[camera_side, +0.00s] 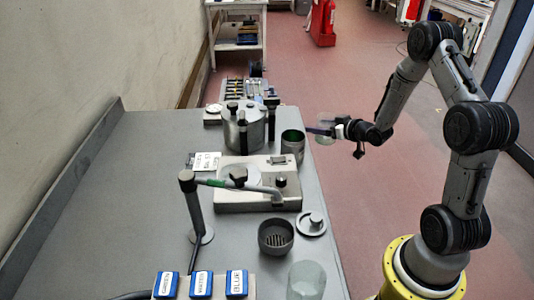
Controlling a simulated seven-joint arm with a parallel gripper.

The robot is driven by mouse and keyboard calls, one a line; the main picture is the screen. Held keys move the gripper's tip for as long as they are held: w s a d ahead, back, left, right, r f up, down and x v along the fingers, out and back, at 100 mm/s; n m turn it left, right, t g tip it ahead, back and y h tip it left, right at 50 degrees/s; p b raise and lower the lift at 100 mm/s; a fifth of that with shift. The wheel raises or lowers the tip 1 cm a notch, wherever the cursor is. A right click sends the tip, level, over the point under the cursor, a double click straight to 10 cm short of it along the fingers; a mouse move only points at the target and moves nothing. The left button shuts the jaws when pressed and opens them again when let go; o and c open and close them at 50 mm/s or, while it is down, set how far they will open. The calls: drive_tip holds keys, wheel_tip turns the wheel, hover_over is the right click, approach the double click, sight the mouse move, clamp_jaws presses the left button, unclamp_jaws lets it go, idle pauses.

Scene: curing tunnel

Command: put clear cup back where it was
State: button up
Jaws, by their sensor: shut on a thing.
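My gripper (330,131) is at the right edge of the bench, in the air beyond the dark cup with a green inside. It is shut on a small clear cup (325,141), which looks roughly upright; its outline is faint, and the fingers cover part of it. A larger clear vessel (306,281) stands on the bench at the front right, apart from the gripper.
The dark cup (292,147) stands close left of the gripper. A metal pot (243,128), a flat machine (257,188), a jointed stand (188,205), a grey bowl (275,238), a lid (311,224) and labelled blue blocks (201,284) crowd the bench. Its left side is clear.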

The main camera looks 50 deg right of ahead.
drive_tip(key=shift+s+d+r+m+g+h, duration=0.15)
drive_tip(key=shift+s+d+m+g+h, duration=0.15)
drive_tip(key=shift+s+d+m+h, duration=0.75)
drive_tip(key=shift+r+h, duration=0.35)
drive_tip(key=shift+r, duration=0.25)
drive_tip(key=s+a+r+n+y, duration=0.15)
drive_tip(key=a+r, duration=0.35)
drive_tip(key=a, duration=0.6)
drive_tip(key=s+a+r+y, duration=0.1)
drive_tip(key=s+a+r, duration=0.3)
drive_tip(key=a, duration=0.7)
drive_tip(key=s+a+r+n+y, duration=0.1)
drive_tip(key=a+r, duration=0.5)
drive_tip(key=a, duration=0.4)
drive_tip(key=w+a+f, duration=0.1)
drive_tip(key=w+f, duration=0.1)
drive_tip(key=w, duration=0.2)
drive_tip(key=w+a+f, duration=0.1)
drive_tip(key=w+f, duration=0.2)
drive_tip(key=w, duration=0.1)
drive_tip(key=w+f, duration=0.3)
drive_tip(key=w, duration=0.2)
drive_tip(key=shift+a+f, duration=0.2)
drive_tip(key=shift+a, duration=0.2)
drive_tip(key=shift+w+a+f, duration=0.1)
drive_tip(key=shift+w+f, duration=0.5)
drive_tip(key=shift+f, duration=1.5)
drive_tip(key=shift+f, duration=0.1)
